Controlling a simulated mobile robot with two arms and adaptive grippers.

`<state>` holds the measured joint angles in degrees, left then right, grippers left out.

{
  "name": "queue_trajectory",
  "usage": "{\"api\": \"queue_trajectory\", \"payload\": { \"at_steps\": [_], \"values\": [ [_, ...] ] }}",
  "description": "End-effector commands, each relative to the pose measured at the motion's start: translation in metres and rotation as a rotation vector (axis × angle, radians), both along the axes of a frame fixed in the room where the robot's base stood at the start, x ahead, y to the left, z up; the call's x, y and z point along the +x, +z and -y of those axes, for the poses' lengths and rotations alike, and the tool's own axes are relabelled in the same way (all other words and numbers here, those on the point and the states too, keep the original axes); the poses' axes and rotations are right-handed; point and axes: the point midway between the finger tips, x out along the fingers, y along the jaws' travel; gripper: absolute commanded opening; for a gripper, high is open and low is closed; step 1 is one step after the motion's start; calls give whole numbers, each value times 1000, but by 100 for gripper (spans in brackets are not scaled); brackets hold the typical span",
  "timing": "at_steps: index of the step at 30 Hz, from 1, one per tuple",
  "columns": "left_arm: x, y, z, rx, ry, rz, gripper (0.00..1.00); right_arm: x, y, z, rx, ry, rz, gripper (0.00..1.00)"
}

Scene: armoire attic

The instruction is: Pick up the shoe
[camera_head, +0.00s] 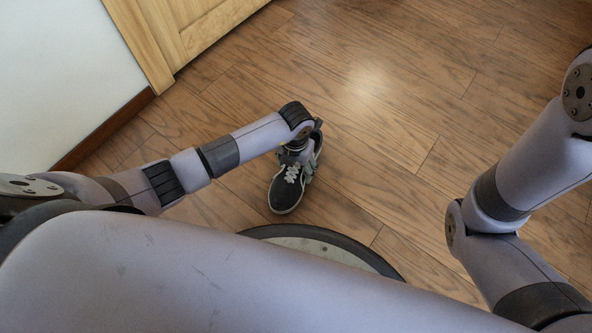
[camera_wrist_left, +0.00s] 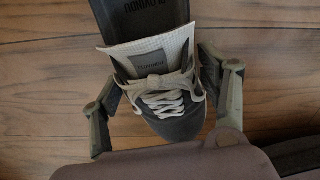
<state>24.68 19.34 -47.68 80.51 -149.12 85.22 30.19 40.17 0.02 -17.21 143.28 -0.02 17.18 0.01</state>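The shoe (camera_head: 287,190) is dark with white laces and a pale sole edge. It stands upright on the wooden floor, toe toward the bottom of the head view. My left gripper (camera_head: 297,158) reaches down over it from above. In the left wrist view the shoe (camera_wrist_left: 165,95) lies between the two fingers of my left gripper (camera_wrist_left: 158,85), one on each side. The fingers look open around it, close to its sides; I cannot tell if they touch. The gripper and wrist hide part of the shoe. My right gripper is out of view.
The wood-plank floor (camera_head: 400,130) is clear to the right and beyond the shoe. A wooden door or cabinet panel (camera_head: 185,30) stands at upper left, beside a white wall (camera_head: 60,80) with a dark baseboard (camera_head: 105,128).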

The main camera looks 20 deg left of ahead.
Motion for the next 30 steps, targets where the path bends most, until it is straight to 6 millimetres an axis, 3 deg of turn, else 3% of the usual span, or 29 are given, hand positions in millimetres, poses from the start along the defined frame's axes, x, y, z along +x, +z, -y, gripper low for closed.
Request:
{"api": "queue_trajectory", "payload": {
  "at_steps": [20,30],
  "values": [
    [1,0,-2,4,1,1,21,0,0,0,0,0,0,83],
    [1,4,-2,4,1,2,19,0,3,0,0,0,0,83]
  ]
}}
